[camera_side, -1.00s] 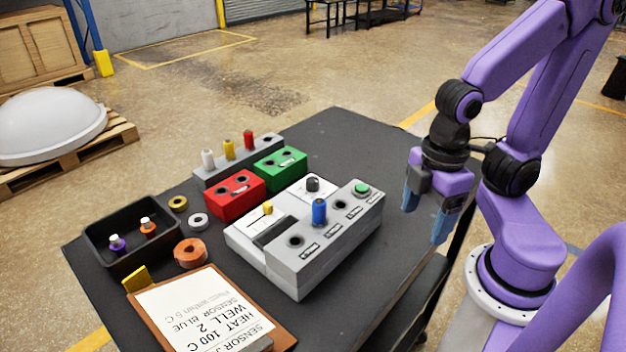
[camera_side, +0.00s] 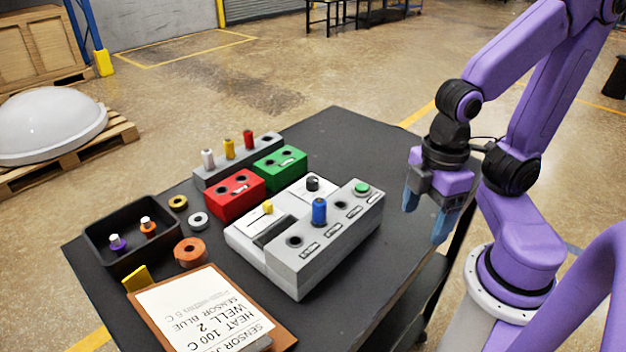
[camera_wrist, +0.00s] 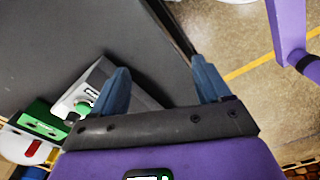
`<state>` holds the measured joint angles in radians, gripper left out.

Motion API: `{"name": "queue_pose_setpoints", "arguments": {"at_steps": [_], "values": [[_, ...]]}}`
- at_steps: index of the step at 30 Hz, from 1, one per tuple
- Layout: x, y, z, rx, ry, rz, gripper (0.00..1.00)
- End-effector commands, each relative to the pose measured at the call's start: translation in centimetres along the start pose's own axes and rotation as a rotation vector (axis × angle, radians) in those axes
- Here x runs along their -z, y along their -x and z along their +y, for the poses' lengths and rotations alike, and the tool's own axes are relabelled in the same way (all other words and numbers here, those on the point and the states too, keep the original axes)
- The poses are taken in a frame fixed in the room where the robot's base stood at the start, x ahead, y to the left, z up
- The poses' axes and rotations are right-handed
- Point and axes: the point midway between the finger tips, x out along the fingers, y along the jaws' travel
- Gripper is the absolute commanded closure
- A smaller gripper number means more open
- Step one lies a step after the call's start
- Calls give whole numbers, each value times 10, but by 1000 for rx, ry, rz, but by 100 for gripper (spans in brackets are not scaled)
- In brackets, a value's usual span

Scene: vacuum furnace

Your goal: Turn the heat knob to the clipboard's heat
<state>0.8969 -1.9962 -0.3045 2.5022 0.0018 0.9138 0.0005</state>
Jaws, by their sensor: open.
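The dark heat knob (camera_side: 313,184) sits on the white panel of the grey furnace control unit (camera_side: 300,272). Its setting is too small to read. The clipboard (camera_side: 146,312) lies at the near left of the table; its sheet (camera_side: 205,312) reads upside down "HEAT 100 C", "WELL 2" and "SENSOR BLUE". My gripper (camera_side: 425,217) is open and empty, pointing down to the right of the unit and apart from the knob. In the wrist view, both fingers of my gripper (camera_wrist: 163,75) are spread with nothing between them; the knob cannot be made out there.
A blue plug (camera_side: 319,212) stands in the unit beside open holes and a green button (camera_side: 362,188). Red (camera_side: 236,205) and green (camera_side: 280,170) blocks and a grey plug rack (camera_side: 207,178) stand behind. A black tray (camera_side: 100,262) and tape rolls lie left. The table's right is clear.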

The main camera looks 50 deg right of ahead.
Motion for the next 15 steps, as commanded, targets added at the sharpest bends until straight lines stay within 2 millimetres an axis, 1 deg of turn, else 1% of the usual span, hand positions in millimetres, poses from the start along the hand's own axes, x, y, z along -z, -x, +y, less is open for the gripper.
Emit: {"name": "queue_pose_setpoints", "arguments": {"at_steps": [8, 9, 10, 13, 15], "values": [[0, 0, 0, 0, 0, 0, 23], [0, 0, 0, 0, 0, 0, 36], [0, 0, 0, 0, -1, 0, 44], [6, 3, 5, -1, -5, 1, 44], [15, 8, 11, -3, -9, 1, 44]]}}
